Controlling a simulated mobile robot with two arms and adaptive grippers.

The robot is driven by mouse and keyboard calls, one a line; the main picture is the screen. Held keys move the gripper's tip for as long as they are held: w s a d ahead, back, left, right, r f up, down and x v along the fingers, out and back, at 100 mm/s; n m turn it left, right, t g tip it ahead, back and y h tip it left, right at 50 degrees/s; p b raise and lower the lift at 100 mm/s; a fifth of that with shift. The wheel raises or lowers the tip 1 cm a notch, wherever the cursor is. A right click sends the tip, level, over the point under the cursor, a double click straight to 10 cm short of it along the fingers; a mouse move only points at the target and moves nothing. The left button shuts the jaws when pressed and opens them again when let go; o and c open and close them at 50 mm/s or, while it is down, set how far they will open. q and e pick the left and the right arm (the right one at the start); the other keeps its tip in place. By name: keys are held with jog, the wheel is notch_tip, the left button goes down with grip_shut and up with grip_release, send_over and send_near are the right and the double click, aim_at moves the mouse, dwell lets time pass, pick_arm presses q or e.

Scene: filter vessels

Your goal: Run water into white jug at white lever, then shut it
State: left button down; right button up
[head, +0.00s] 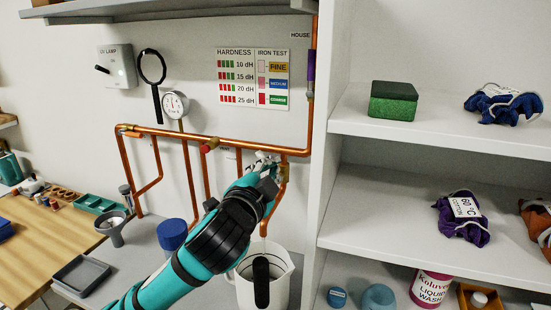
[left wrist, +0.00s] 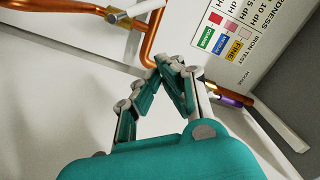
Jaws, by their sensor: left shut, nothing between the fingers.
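The white jug (head: 282,272) stands upright below the copper pipes, partly hidden by my left arm; a dark upright handle-like part shows at its front. My left gripper (head: 266,166) is shut and empty, up at the brass valve (head: 284,172) at the right end of the pipe row. In the left wrist view its fingertips (left wrist: 166,64) meet just below a copper bend. A white lever (left wrist: 147,7) shows at the top of that view, apart from the fingertips. My right gripper is out of view.
Copper pipes (head: 225,143) run along the wall, with a red-handled valve (head: 209,145) and a gauge (head: 175,104). A blue-lidded vessel (head: 173,235) stands left of my arm. The shelf unit's side panel (head: 330,150) stands close on the right.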

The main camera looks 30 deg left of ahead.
pick_arm(q)
jog(key=w+a+p, duration=0.1)
jog(key=w+a, duration=0.1)
jog(key=w, duration=0.1)
jog(key=w+a+f+p, duration=0.1)
jog(key=w, duration=0.2)
jog(key=w+a+f+p, duration=0.1)
jog(key=w+a, duration=0.1)
jog(key=shift+w+a+f, duration=0.25)
jog(key=shift+w+a, duration=0.05)
jog(key=shift+w, duration=0.1)
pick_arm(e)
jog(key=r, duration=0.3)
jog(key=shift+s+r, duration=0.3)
pick_arm(q)
jog(key=shift+s+a+f+n, duration=0.1)
jog(key=shift+a+f+n, duration=0.2)
jog(key=shift+a, duration=0.25)
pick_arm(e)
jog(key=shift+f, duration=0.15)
pick_arm(q)
jog(key=shift+r, duration=0.1)
